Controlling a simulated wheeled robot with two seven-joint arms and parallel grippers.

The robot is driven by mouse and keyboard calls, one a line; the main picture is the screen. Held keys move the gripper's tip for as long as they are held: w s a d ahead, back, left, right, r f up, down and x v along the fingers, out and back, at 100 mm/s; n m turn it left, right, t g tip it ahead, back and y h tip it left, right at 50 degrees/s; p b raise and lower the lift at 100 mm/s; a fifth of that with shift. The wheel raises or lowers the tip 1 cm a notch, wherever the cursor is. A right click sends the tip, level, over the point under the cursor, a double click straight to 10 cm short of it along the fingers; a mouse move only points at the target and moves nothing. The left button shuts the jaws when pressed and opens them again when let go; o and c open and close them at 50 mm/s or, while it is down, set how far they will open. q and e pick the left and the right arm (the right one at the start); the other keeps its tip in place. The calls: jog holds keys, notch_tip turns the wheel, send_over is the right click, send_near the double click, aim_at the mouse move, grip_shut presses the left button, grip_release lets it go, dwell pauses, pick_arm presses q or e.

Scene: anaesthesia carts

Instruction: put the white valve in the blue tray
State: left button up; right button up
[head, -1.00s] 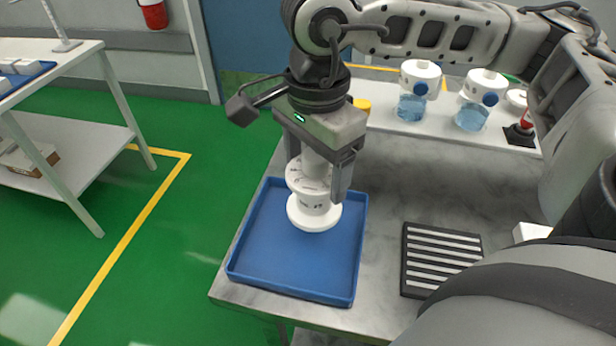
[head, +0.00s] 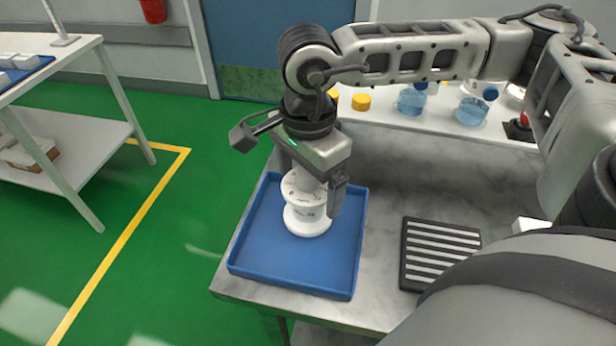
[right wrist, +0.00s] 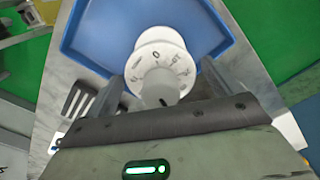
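The white valve (head: 306,222) is a round white body with a wide flange at its bottom and a marked dial. It is upright within the outline of the blue tray (head: 262,262), towards its back. I cannot tell whether its base touches the tray floor. My right gripper (head: 312,200) points down from above, shut on the valve, with one finger on each side of it. In the right wrist view the valve's dial (right wrist: 160,72) sits between the fingers, and the tray (right wrist: 92,38) lies behind it. My left gripper is not in view.
A black rack with pale slats (head: 440,254) lies right of the tray on the grey table (head: 385,225). Containers with blue liquid (head: 472,111) and yellow caps (head: 361,102) stand on the white shelf behind. Another table (head: 95,130) stands at left.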

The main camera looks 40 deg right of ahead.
jog(key=shift+r+p, duration=0.4)
jog(key=shift+r, duration=0.05)
notch_tip(320, 180, up, 12)
jog(key=shift+f+b, duration=0.2)
jog(key=shift+b, duration=0.25)
dwell(0.3)
